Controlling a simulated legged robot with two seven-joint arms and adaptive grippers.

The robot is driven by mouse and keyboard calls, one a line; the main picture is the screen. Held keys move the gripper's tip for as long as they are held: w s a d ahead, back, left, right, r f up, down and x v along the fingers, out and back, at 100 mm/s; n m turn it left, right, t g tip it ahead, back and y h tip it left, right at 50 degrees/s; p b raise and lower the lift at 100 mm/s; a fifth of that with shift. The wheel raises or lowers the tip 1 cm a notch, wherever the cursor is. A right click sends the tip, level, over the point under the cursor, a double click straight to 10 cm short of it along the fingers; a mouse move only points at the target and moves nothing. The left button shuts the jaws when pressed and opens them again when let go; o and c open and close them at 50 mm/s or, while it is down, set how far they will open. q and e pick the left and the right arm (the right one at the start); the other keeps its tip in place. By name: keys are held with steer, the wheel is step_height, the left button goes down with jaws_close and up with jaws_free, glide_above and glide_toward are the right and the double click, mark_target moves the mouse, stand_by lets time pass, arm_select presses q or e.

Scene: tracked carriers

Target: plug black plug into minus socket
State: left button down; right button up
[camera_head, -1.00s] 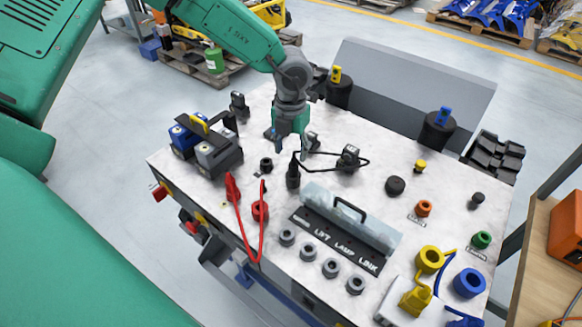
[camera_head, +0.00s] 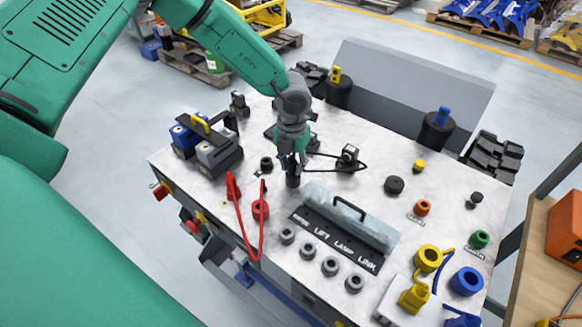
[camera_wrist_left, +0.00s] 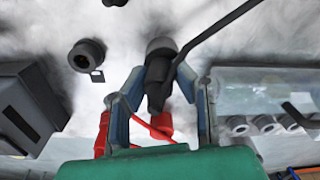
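The black plug (camera_head: 293,181) stands upright on the bench top, with a black cable running right to a small black clamp-like part (camera_head: 347,157). My left gripper (camera_head: 292,164) is over the plug, pointing down. In the left wrist view its two fingers (camera_wrist_left: 160,82) are apart, on either side of the black plug (camera_wrist_left: 157,72), with small gaps seeming to show. A black round socket (camera_head: 266,164) with a small dark tag beside it sits left of the plug; it also shows in the left wrist view (camera_wrist_left: 85,56). I cannot read its mark. My right gripper is out of view.
A battery block (camera_head: 213,158) is further left. A clear-covered label panel (camera_head: 345,222) lies to the right, several grey rings before it.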

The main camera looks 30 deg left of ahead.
mark_target(295, 163)
arm_select(q)
steer(key=shift+d+r, duration=0.15)
steer(key=shift+d, duration=0.3)
steer(key=r, duration=0.9)
steer(key=shift+a+r, duration=0.1)
steer(key=shift+a, duration=0.2)
steer(key=shift+d+r, duration=0.25)
steer(key=shift+r, duration=0.1)
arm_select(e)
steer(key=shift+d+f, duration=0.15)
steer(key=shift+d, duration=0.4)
arm_select(q)
steer(key=shift+a+f, duration=0.1)
steer(key=shift+a, duration=0.2)
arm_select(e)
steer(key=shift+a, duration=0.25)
